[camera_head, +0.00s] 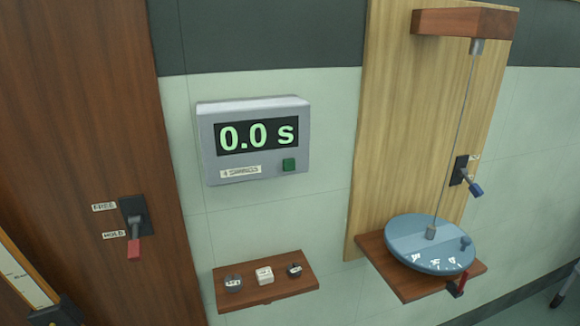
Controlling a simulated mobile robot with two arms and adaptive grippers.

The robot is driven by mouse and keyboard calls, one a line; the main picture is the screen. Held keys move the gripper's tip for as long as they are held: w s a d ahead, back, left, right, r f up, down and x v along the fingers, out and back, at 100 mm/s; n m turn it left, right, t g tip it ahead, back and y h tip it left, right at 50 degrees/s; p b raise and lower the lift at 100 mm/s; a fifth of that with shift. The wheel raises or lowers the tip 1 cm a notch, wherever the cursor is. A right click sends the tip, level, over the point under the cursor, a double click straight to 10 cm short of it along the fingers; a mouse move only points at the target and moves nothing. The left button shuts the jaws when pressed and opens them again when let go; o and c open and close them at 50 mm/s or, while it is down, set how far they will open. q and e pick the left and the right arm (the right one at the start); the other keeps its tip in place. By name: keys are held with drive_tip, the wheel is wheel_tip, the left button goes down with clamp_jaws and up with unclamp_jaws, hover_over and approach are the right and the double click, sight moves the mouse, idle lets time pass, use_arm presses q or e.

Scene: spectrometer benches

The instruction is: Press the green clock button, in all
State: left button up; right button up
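The grey wall clock (254,166) hangs on the pale green wall in the upper middle of the head view. Its display (257,136) reads 0.0 s in green digits. Neither of my grippers shows in this view.
A wooden shelf (300,287) below the clock holds small weights. At right, a blue disc (408,228) hangs by a wire over a wooden shelf. A red-handled lever (134,246), labelled FREE and HOLD, is on the left panel. A blue-tipped switch (474,189) is at right.

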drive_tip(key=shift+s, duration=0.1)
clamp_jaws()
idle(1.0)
